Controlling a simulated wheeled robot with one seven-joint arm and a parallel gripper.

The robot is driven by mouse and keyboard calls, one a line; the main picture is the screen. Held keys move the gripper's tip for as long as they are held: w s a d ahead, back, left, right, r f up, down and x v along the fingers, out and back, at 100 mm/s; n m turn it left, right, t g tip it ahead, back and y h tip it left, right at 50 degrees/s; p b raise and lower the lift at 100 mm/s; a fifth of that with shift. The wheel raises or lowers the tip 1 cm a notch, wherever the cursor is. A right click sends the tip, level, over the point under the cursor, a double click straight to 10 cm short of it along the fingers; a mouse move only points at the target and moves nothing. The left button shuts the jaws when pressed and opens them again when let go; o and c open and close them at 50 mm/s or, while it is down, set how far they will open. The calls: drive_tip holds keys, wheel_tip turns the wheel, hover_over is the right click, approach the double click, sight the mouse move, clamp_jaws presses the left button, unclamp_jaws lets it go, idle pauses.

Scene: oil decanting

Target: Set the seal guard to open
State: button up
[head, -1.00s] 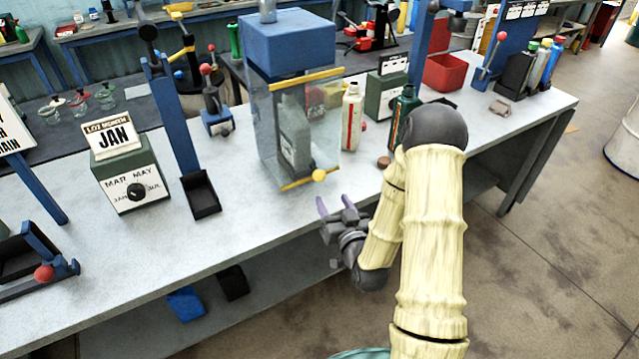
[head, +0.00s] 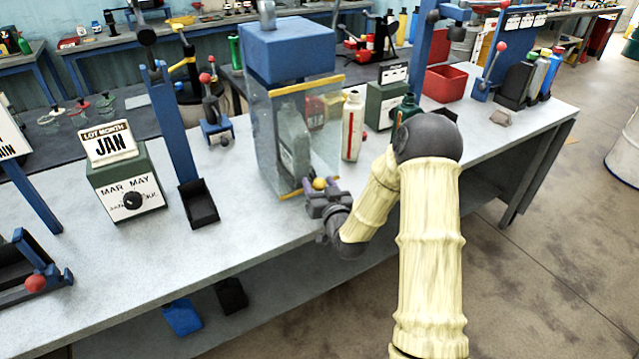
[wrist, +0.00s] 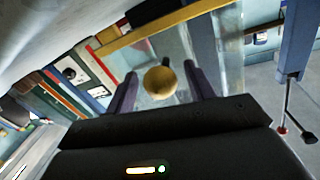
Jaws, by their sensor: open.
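The seal guard (head: 262,140) is a clear box-like cover with yellow bars under a blue block (head: 290,52) on the bench. Its lower yellow bar carries a round yellow knob (head: 319,184). A grey bottle (head: 294,140) stands behind the clear panel, so the guard appears lowered. My gripper (head: 318,190) is at the knob, in front of the guard's bottom edge. In the wrist view the knob (wrist: 160,81) sits between the two open fingers (wrist: 164,88), with gaps visible on both sides. Whether anything touches it is unclear.
A white bottle (head: 352,126) and a dark green bottle (head: 405,112) stand right of the guard; my arm partly hides the green one. A black-trayed blue stand (head: 198,203) and a green dial box (head: 128,190) are to the left. The bench front is clear.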

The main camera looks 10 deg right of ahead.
drive_tip(key=shift+w, duration=0.15)
clamp_jaws()
drive_tip(key=shift+d+r, duration=0.1)
drive_tip(key=shift+r, duration=0.05)
